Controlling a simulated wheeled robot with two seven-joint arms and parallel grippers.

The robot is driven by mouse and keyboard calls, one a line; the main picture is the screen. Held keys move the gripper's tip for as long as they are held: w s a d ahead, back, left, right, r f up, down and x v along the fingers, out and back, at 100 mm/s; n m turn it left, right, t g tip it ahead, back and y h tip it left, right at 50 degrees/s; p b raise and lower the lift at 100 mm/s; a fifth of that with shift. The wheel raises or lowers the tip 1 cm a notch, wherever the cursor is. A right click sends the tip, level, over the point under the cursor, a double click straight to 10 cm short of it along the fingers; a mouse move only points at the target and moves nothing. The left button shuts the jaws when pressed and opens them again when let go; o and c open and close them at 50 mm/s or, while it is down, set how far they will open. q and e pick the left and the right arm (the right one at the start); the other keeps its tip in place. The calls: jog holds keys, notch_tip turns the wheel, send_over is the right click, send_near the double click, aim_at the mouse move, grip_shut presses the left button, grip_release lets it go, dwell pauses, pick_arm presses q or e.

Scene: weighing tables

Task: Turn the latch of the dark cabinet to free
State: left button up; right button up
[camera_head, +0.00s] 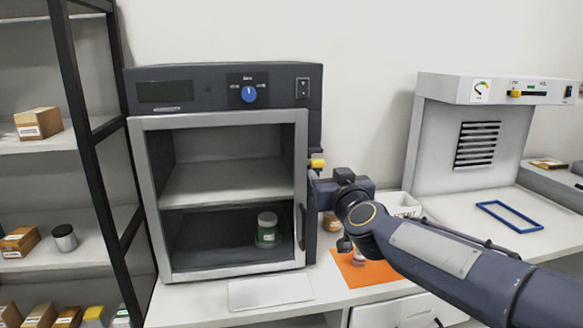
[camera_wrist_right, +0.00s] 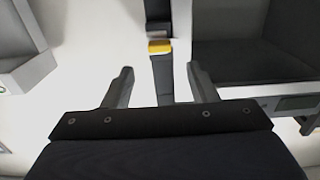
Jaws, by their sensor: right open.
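The dark cabinet (camera_head: 222,77) stands on the bench, and its grey-framed glass door (camera_head: 300,150) looks closed. Its latch, with a yellow end (camera_head: 317,163), sits on the right side of the front, beside the door frame. In the right wrist view the yellow part (camera_wrist_right: 159,47) lies ahead of the fingers, on a dark strip. My right gripper (camera_head: 322,187) is just below and right of the latch. In the wrist view my right gripper (camera_wrist_right: 161,82) is open and empty, its fingers on either side of the strip. My left gripper is not in view.
A jar (camera_head: 267,228) stands inside the cabinet. An orange mat (camera_head: 365,270) and a white bin (camera_head: 402,205) are near my right arm. A grey hood (camera_head: 480,92) and blue frame (camera_head: 510,216) are at right. A shelf (camera_head: 75,110) with boxes is at left.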

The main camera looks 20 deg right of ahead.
aim_at(319, 164)
jog(key=x, duration=0.7)
jog(key=shift+s, duration=0.1)
jog(key=c, duration=1)
